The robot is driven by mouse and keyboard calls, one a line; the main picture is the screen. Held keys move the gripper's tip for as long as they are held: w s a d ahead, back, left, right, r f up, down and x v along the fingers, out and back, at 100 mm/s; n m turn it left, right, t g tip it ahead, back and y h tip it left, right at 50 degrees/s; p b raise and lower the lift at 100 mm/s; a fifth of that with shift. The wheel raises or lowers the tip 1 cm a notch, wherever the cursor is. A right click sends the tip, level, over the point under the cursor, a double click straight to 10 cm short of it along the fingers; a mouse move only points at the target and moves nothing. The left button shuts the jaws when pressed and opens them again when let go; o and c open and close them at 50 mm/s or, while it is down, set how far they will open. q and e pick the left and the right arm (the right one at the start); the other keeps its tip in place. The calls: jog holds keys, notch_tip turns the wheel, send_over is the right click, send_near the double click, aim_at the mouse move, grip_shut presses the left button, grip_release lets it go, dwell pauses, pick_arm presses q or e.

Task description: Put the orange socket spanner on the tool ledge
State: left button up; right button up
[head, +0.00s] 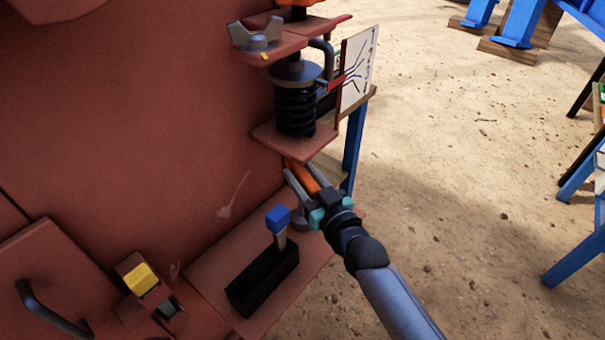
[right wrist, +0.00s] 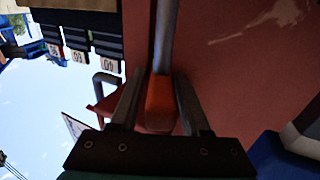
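The orange socket spanner (head: 302,177) shows its orange handle just below the spring's lower bracket. In the right wrist view its handle (right wrist: 160,103) lies between my fingers, with a grey shaft running away from me. My right gripper (head: 308,180) is around the handle, and narrow gaps seem to show beside it, so it looks open. The far end of the spanner is hidden. A red ledge (head: 215,270) juts out below, carrying a black block (head: 262,280) with a blue-topped lever (head: 278,219); I cannot tell whether this is the tool ledge. My left gripper is out of view.
A black spring (head: 295,105) stands on the bracket (head: 283,143) above my right gripper, under a grey wing nut (head: 258,37). A white sign (head: 358,70) stands beside it. A yellow block (head: 141,279) and dark handle (head: 50,308) are lower left.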

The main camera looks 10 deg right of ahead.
jog(key=shift+o, duration=0.8)
jog(key=shift+r, duration=0.15)
jog(key=shift+s+d, duration=0.1)
jog(key=shift+s, duration=0.2)
jog(key=p+v, duration=0.4)
jog(key=v, duration=0.7)
jog(key=s+a+f+g+h, duration=0.1)
jog(key=s+f+g, duration=0.1)
jog(key=f+g, duration=0.3)
jog(key=s+a+f+g, duration=0.1)
jog(key=s+f+g, duration=0.15)
jog(key=f, duration=0.45)
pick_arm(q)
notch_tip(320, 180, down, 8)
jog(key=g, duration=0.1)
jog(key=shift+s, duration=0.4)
pick_arm(e)
jog(key=s+d+f+m+g+h, duration=0.1)
jog(key=s+d+f+g+h, duration=0.2)
jog(key=s+f+g, duration=0.3)
jog(key=s+f, duration=0.1)
jog(key=s, duration=0.3)
jog(key=shift+s+d, duration=0.3)
jog(key=shift+d, duration=0.05)
jog(key=shift+g, duration=0.25)
